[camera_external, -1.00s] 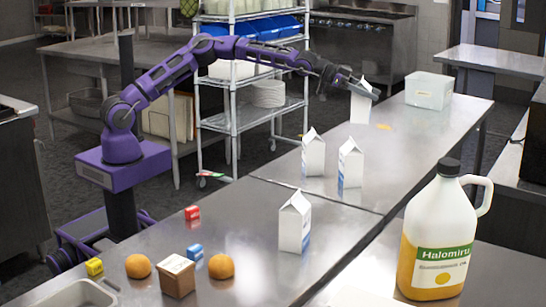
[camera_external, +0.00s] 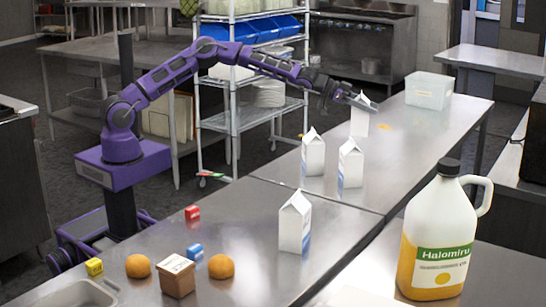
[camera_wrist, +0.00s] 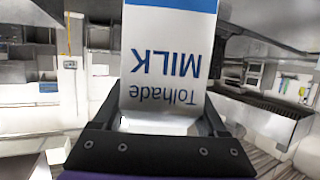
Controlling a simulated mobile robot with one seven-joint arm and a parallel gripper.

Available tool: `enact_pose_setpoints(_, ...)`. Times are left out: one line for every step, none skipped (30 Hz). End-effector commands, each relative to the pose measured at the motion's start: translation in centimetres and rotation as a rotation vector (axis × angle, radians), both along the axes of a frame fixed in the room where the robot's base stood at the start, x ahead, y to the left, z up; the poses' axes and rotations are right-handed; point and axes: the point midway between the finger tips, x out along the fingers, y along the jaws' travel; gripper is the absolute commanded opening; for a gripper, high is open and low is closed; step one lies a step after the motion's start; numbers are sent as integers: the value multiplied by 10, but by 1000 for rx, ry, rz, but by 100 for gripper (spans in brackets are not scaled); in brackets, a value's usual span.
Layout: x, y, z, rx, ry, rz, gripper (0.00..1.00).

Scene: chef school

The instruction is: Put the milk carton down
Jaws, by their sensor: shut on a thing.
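My gripper (camera_external: 355,101) is at the far part of the counter, shut on the top of a white milk carton (camera_external: 360,121). The held carton is upright, with its base at or very near the counter top; I cannot tell whether it touches. In the wrist view the carton (camera_wrist: 168,60) fills the middle between the fingers, with "Tolhade MILK" upside down and a blue band. Other similar cartons stand on the counter: one (camera_external: 313,155) and another (camera_external: 350,166) in the middle, and one (camera_external: 294,226) nearer the camera.
A clear plastic bin (camera_external: 428,91) stands behind and right of the held carton. A large Halomiru jug (camera_external: 437,240) is at the front right. Small boxes, two orange-brown round items (camera_external: 221,267) and a brown box (camera_external: 177,277) lie at the near left. Counter (camera_external: 400,150) right of the cartons is clear.

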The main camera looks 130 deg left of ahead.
Motion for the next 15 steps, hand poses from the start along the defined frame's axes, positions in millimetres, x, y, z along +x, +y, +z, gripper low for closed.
enact_pose_setpoints(1, -2, -2, 7, 1, -3, 0)
enact_pose_setpoints(2, -2, -4, 6, 1, -3, 0)
enact_pose_setpoints(1, -2, -7, 7, 1, -4, 0)
enact_pose_setpoints(1, -1, -9, 7, 1, -4, 0)
enact_pose_setpoints(1, -2, -11, 6, 0, -5, 0)
enact_pose_setpoints(0, -1, -13, 5, 1, -6, 0)
enact_pose_setpoints(0, -2, -18, 2, 2, -8, 0)
enact_pose_setpoints(1, -3, -23, -1, 4, -9, 0)
enact_pose_setpoints(1, -2, -28, -3, 3, -9, 0)
enact_pose_setpoints(1, -3, -31, -3, 3, -9, 0)
enact_pose_setpoints(1, -2, -34, -2, 2, -8, 0)
enact_pose_setpoints(0, -2, -36, -1, 1, -7, 0)
enact_pose_setpoints(0, -1, -38, 1, 0, -7, 0)
enact_pose_setpoints(0, -1, -39, 1, -2, -4, 0)
enact_pose_setpoints(-1, 0, -47, 0, 0, -4, 0)
